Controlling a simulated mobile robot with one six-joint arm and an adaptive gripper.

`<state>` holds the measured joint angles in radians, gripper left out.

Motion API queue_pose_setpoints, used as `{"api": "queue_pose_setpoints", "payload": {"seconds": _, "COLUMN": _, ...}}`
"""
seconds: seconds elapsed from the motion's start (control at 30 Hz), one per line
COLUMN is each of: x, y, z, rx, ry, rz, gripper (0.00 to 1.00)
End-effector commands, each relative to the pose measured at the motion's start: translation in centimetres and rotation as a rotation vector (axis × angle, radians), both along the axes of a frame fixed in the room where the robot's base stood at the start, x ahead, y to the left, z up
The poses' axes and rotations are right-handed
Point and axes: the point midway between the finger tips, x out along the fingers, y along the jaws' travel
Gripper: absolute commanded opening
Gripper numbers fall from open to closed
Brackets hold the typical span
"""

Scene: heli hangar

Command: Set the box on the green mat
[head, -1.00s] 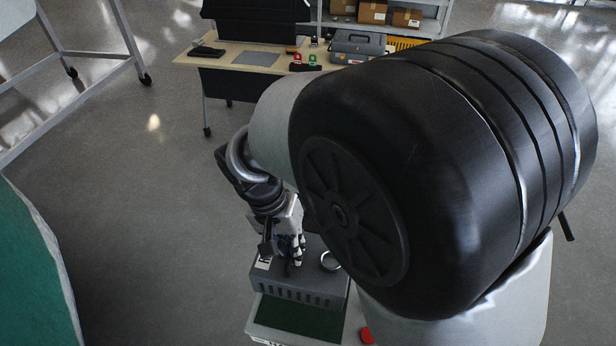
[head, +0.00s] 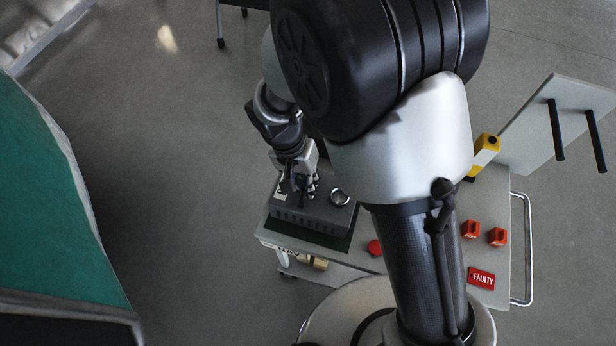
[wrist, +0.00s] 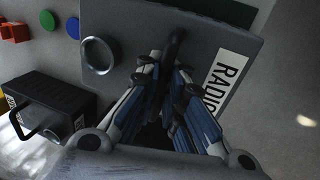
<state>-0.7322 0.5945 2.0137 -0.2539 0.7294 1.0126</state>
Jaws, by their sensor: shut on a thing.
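The box is a grey case (head: 312,214) with a slotted side, a metal ring on top and a white label. In the wrist view the box (wrist: 205,28) fills the upper middle, and its label reads "RADIO" in part. My gripper (head: 303,190) is shut on the box's dark top handle; the wrist view shows its fingers (wrist: 170,80) on either side of the handle. The green mat (head: 310,236) lies on the cart top, mostly hidden under the box, with a dark strip showing along its front. I cannot tell whether the box touches the mat.
A black case (wrist: 50,108) is left in the wrist view. A large green surface (head: 45,190) stands at the left.

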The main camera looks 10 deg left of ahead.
Motion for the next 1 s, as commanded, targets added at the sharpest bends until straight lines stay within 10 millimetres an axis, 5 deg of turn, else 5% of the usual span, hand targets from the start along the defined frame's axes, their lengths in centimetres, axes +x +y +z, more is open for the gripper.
{"api": "queue_pose_setpoints", "payload": {"seconds": 0.37, "x": 0.05, "y": 0.04, "z": -0.71, "rx": 0.002, "ry": -0.002, "rz": 0.000, "gripper": 0.00}}
{"api": "queue_pose_setpoints", "payload": {"seconds": 0.4, "x": -0.01, "y": 0.00, "z": -0.77, "rx": 0.001, "ry": 0.000, "rz": 0.000, "gripper": 0.09}}
{"api": "queue_pose_setpoints", "payload": {"seconds": 0.7, "x": -0.01, "y": 0.00, "z": -0.76, "rx": 0.001, "ry": 0.000, "rz": 0.000, "gripper": 0.29}}
{"api": "queue_pose_setpoints", "payload": {"seconds": 1.0, "x": -0.01, "y": 0.03, "z": -0.76, "rx": 0.001, "ry": 0.000, "rz": 0.000, "gripper": 0.29}}
